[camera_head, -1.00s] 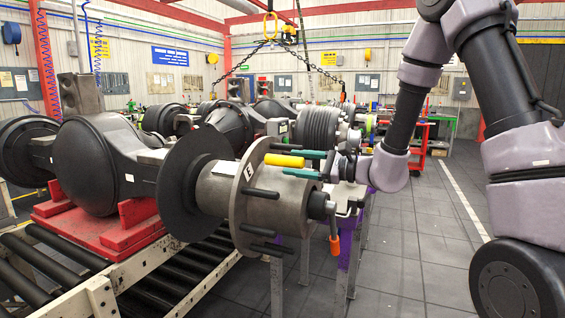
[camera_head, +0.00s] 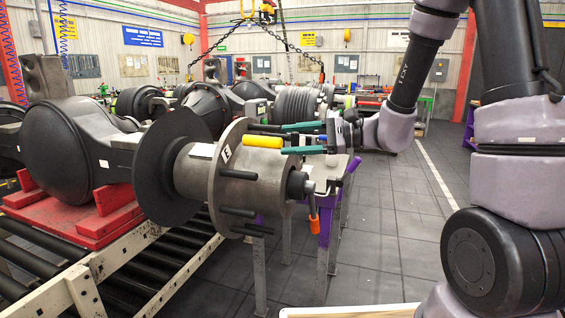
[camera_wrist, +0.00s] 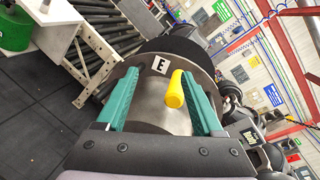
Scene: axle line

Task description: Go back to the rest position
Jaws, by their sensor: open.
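My gripper (camera_head: 284,139) has two teal fingers spread apart with nothing held between them. In the head view its tips are at the right end of a yellow cylinder (camera_head: 262,142) on the face of the hub flange (camera_head: 222,175) marked "E". In the wrist view the open fingers (camera_wrist: 158,75) frame the yellow cylinder (camera_wrist: 176,92), which points toward the camera. The arm reaches in from the right and is bent. I cannot tell the exact gap between the fingertips and the yellow cylinder.
Black studs (camera_head: 238,211) stick out of the flange around my gripper. The axle housing (camera_head: 70,155) rests on a red cradle (camera_head: 75,222) over rollers. Open floor (camera_head: 390,225) lies to the right.

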